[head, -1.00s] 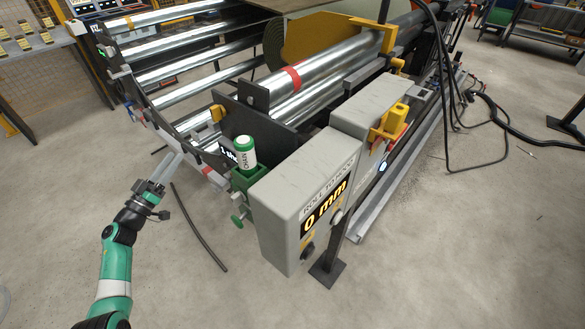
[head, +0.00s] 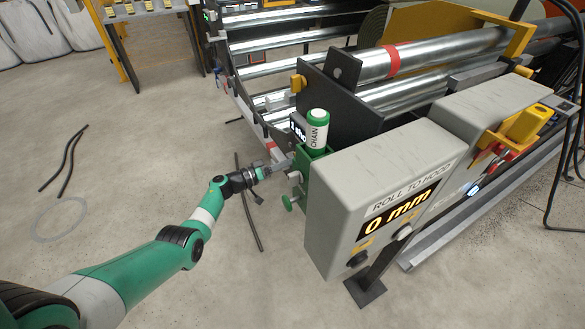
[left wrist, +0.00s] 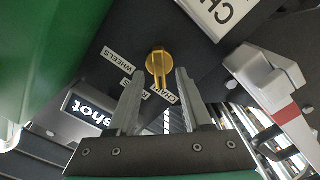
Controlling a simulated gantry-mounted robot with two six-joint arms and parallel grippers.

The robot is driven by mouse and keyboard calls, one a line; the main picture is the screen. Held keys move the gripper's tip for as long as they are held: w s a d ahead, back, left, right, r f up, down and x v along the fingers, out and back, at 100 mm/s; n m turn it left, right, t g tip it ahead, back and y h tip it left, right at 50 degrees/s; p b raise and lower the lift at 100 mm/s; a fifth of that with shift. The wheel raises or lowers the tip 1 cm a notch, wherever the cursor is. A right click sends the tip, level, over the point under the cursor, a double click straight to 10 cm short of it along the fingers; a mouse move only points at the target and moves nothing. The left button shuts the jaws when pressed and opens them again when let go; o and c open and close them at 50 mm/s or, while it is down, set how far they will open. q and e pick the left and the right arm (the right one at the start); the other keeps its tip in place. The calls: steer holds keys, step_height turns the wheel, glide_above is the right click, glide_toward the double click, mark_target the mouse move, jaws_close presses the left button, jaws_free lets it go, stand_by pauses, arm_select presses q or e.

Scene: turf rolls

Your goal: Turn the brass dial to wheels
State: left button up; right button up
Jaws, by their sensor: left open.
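In the left wrist view, the brass dial (left wrist: 157,63) sits on a dark panel. Its bar points down the picture, close to the label that reads CHAIN (left wrist: 166,96). The WHEELS label (left wrist: 117,60) is up and left of it. A third label between them is partly hidden by a finger. My left gripper (left wrist: 160,74) is open, with one finger on each side of the dial's bar and gaps visible between. In the head view, my left gripper (head: 280,166) is at the left side of the green bracket; the dial is hidden there.
A green canister marked CHAIN (head: 317,130) stands in the bracket just above. The grey display box (head: 375,200) reading 0 mm is close on the right. A small screen (left wrist: 90,110) shows "shot". The floor on the left is mostly clear, with dark strips.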

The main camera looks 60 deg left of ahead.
arm_select(q)
steer(key=shift+w, duration=0.85)
arm_select(e)
steer(key=shift+f, duration=0.55)
arm_select(q)
steer(key=shift+c, duration=0.2)
jaws_close()
